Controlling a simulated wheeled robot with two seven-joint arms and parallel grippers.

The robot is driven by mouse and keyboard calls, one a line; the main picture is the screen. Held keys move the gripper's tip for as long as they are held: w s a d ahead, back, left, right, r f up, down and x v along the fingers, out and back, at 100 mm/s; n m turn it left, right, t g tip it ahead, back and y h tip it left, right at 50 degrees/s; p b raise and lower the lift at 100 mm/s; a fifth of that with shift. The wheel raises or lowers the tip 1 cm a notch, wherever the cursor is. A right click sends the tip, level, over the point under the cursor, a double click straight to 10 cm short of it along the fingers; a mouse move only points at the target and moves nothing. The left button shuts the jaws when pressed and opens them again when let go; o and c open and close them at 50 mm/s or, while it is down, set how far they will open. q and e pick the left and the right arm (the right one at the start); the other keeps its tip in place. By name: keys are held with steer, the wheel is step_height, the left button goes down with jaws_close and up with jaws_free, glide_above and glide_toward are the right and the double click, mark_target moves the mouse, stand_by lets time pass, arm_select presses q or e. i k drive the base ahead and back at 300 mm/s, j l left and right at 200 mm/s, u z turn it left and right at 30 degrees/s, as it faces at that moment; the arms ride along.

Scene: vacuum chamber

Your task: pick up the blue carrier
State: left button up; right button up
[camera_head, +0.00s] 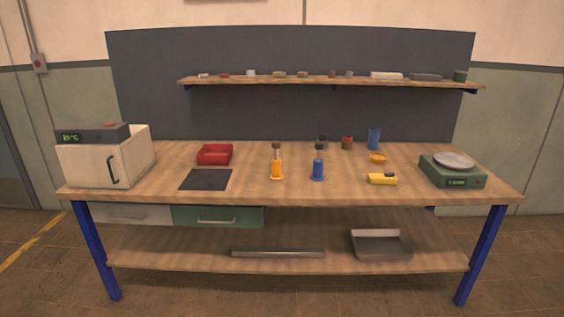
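The blue carrier (318,168) stands upright near the middle of the wooden workbench. It looks like a short blue cylinder on a round blue foot, with a dark-topped piece rising from it. A similar yellow carrier (276,167) stands just to its left, apart from it. A plain blue cup-like cylinder (374,139) stands farther back to the right. Neither of my grippers shows in the head view.
The workbench (330,194) also holds a white oven-like box (128,160), a red tray (215,154), a dark mat (205,180), a yellow device (382,179) and a green scale (453,175). A shelf (310,83) with small items hangs behind. The bench front is clear.

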mark_target(317, 175)
steer(key=i+l+u, duration=0.15)
steer(key=u, duration=0.25)
steer(key=i+l+u, duration=0.1)
steer(key=l+u, duration=0.25)
steer(key=i+l+u, duration=0.1)
steer(key=u, duration=0.3)
steer(key=l+u, duration=0.4)
